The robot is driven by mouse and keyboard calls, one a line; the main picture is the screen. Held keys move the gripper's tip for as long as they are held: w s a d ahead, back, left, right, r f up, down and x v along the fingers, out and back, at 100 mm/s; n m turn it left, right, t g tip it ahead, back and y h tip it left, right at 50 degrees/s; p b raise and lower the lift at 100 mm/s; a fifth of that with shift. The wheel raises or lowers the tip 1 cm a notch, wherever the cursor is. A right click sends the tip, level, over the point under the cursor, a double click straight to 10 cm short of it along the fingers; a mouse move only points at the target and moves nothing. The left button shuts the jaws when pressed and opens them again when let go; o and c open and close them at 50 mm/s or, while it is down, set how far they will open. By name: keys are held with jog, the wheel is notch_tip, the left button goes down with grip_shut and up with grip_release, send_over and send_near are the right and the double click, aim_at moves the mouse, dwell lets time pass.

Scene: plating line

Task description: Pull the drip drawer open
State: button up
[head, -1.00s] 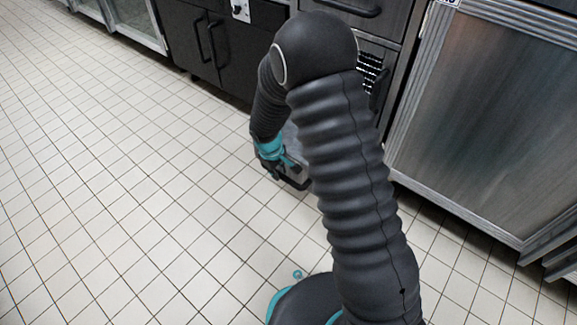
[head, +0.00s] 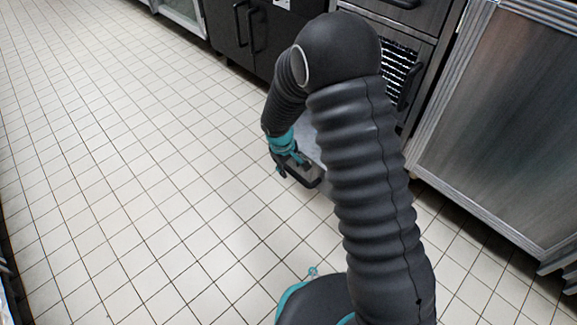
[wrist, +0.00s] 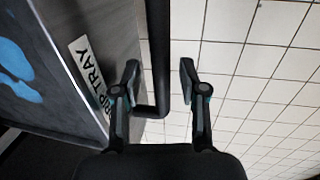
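The drip drawer (head: 309,139) stands pulled out from the cabinet, low down behind my arm in the head view. In the wrist view its front (wrist: 90,62) carries a white label ending in "RIP TRAY", and blue patches show inside. Its dark bar handle (wrist: 160,60) runs between the two fingers of my gripper (wrist: 159,75). The fingers are apart, with a small gap visible on each side of the bar, so my gripper looks open around the handle. In the head view my gripper (head: 287,160) is at the drawer's front, and my arm hides part of the drawer.
The tiled floor (head: 140,190) is clear to the left and in front. A dark cabinet with bar handles (head: 254,30) stands behind. A vented panel (head: 397,65) is beside my arm, and a large steel door unit (head: 500,110) stands at the right.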

notch_tip(320, 180, up, 12)
jog(key=s+a, duration=0.1)
jog(key=shift+s+a, duration=0.25)
jog(key=shift+s, duration=0.05)
dwell(0.4)
jog(key=shift+f, duration=0.1)
jog(key=s+d+r+m+t+p, duration=0.1)
jog(key=s+d+r+m+p, duration=0.2)
jog(key=s+d+r, duration=0.4)
jog(key=s+d+r+m+t+y+p, duration=0.1)
jog(key=s+d+r+m+p, duration=0.2)
jog(key=s+d+r, duration=0.4)
jog(key=s+d+r+m+t+p, duration=0.2)
jog(key=s+d+r, duration=0.5)
jog(key=s+r, duration=0.4)
notch_tip(320, 180, up, 6)
jog(key=shift+s+f+m+y+p, duration=0.1)
jog(key=shift+s+m+y+p, duration=0.25)
jog(key=shift+m+p, duration=0.4)
jog(key=shift+d, duration=0.1)
dwell(0.9)
